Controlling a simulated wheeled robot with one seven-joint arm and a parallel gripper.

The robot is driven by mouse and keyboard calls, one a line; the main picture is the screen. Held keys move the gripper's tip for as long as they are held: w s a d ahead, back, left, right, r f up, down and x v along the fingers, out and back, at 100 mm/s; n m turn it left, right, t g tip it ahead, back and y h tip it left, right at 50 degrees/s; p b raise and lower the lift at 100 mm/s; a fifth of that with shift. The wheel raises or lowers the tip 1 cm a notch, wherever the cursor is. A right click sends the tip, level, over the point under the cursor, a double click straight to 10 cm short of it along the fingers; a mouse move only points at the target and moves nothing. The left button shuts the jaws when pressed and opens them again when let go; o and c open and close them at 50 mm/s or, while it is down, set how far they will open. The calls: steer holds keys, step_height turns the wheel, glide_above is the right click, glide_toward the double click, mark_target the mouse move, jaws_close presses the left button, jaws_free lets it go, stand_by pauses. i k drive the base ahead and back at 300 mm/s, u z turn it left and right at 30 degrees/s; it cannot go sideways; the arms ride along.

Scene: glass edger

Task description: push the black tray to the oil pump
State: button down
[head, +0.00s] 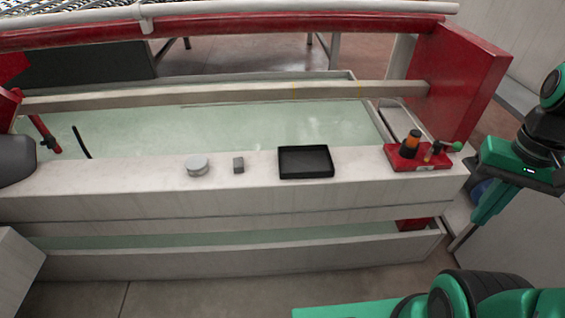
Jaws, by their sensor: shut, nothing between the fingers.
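The black tray (306,174) is a shallow, square-sided tray. It lies flat on the pale ledge (130,192) and looks empty. The oil pump (418,155) stands to its right near the ledge's right end. It has a red base, an orange-and-black cylinder and a lever with a green knob. A stretch of bare ledge separates the two. My gripper (482,214) is at the right, past the ledge's end, pointing down. It is shut, empty and apart from the tray and the pump.
A red upright plate (455,80) rises behind the pump.

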mark_target(310, 161)
steer(key=z, duration=0.05)
steer(key=k, duration=1)
steer(key=u, duration=0.55)
steer(key=i, duration=1.85)
steer(key=z, duration=0.5)
